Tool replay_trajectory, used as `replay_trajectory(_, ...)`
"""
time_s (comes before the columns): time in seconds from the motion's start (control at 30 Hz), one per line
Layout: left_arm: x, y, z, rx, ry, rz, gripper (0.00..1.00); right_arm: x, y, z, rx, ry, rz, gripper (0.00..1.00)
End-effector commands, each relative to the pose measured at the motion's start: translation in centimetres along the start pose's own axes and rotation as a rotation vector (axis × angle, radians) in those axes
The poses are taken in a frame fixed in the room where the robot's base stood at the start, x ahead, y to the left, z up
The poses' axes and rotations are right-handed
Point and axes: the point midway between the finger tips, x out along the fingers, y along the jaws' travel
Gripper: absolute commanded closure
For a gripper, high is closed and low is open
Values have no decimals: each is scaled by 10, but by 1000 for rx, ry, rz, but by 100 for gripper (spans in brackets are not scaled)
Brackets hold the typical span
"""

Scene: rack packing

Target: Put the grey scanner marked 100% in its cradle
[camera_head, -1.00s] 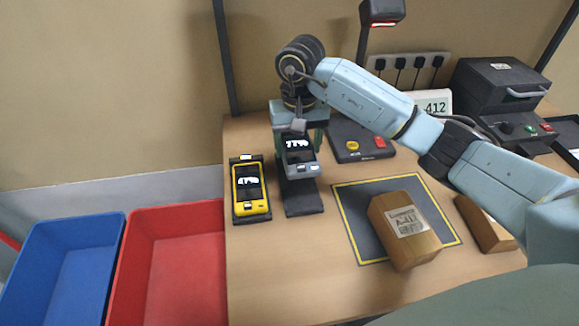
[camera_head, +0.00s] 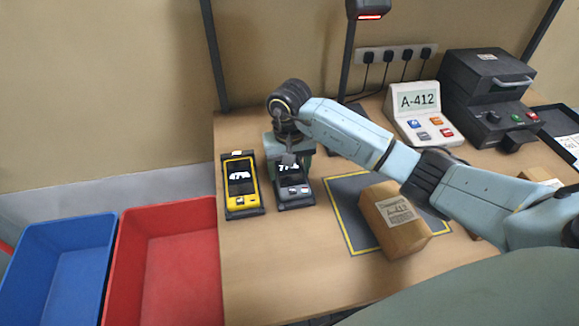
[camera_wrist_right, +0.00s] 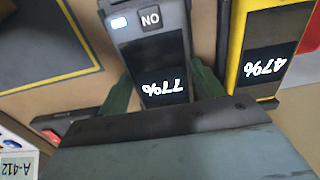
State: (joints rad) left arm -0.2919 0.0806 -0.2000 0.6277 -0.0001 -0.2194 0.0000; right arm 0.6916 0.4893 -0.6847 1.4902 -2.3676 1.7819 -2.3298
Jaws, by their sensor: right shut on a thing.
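The grey scanner (camera_head: 293,190) is between the fingers of my right gripper (camera_head: 290,150). In the wrist view, the grey scanner (camera_wrist_right: 160,60) has a green finger on each side, and its upside-down screen seems to read 77%, not 100%. It is low over or in the dark cradle (camera_head: 297,206); I cannot tell whether it is fully seated. Beside it on the left, a yellow scanner (camera_head: 240,182) marked 47% lies in its own cradle; it also shows in the wrist view (camera_wrist_right: 262,50). My left gripper is not in view.
A cardboard box (camera_head: 395,222) sits on a yellow-edged mat (camera_head: 345,205) to the right. A red bin (camera_head: 165,270) and a blue bin (camera_head: 60,265) stand left of the table. An A-412 display (camera_head: 420,112) and a dark machine (camera_head: 490,100) are at the back.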

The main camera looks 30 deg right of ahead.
Motion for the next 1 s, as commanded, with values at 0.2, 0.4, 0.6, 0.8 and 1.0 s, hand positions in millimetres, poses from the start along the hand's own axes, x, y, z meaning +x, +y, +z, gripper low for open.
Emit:
replay_trajectory(0.2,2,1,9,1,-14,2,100,2,0,0,1,0,1,15)
replay_trajectory(0.4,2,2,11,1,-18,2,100,2,0,0,0,0,0,11)
replay_trajectory(0.6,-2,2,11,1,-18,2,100,-2,0,0,0,-1,-1,11)
replay_trajectory(0.8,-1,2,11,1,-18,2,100,-35,1,-2,0,6,1,11)
replay_trajectory(1.0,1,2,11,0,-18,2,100,-80,1,-1,0,6,1,11)
